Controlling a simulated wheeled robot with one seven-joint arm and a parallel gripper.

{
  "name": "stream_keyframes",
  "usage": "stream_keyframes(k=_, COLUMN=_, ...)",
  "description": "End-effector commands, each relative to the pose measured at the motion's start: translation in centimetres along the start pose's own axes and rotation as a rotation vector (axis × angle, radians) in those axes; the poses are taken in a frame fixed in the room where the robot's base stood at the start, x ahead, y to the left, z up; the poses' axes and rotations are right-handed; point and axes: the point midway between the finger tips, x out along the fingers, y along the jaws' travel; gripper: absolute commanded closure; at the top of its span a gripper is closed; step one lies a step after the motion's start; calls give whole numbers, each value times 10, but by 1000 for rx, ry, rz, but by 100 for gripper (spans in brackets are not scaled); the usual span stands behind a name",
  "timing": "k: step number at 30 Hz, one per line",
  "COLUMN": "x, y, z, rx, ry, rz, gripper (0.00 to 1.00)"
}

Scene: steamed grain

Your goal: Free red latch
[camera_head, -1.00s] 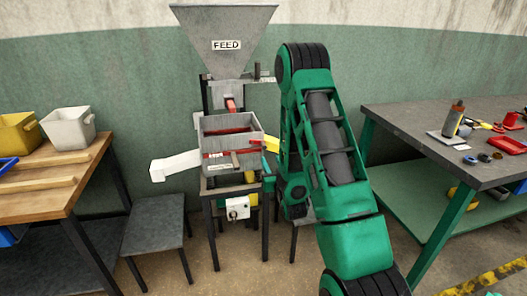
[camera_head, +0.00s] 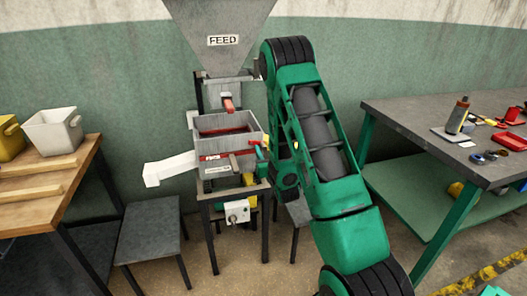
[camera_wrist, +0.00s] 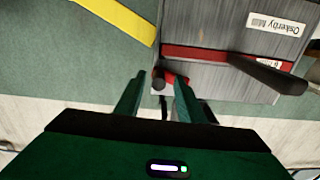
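The mill's grey box (camera_head: 216,168) has a red strip across its front. In the wrist view this strip is the red bar (camera_wrist: 210,54), which ends in a short red latch knob (camera_wrist: 170,79). My gripper (camera_wrist: 161,79) is open, with its two green fingers apart. The red knob shows between the fingertips, nearer the right finger; I cannot tell whether they touch. A dark handle (camera_wrist: 268,75) sticks out of the box to the right of the fingers. In the head view, my arm hides most of my gripper at the box's right side.
A grey FEED hopper (camera_head: 222,41) stands above the box and a white chute (camera_head: 170,169) leaves its left side. A yellow bar (camera_wrist: 120,17) lies near the fingers. A wooden table (camera_head: 62,193) is left, a low stool (camera_head: 150,228) beside it, and a grey-topped workbench (camera_head: 412,118) right.

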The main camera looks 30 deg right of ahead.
Motion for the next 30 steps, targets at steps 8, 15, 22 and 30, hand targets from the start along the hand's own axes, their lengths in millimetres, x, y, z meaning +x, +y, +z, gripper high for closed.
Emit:
stream_keyframes(k=8, x=0, y=2, z=0, rx=0, ry=0, rz=2, gripper=93)
stream_keyframes(k=15, x=0, y=1, z=-1, rx=-19, ry=0, rz=1, gripper=100)
stream_keyframes(k=22, x=0, y=2, z=-9, rx=-186, ry=1, rz=1, gripper=100)
stream_keyframes(k=30, x=-1, y=1, z=-12, rx=-255, ry=-1, rz=1, gripper=100)
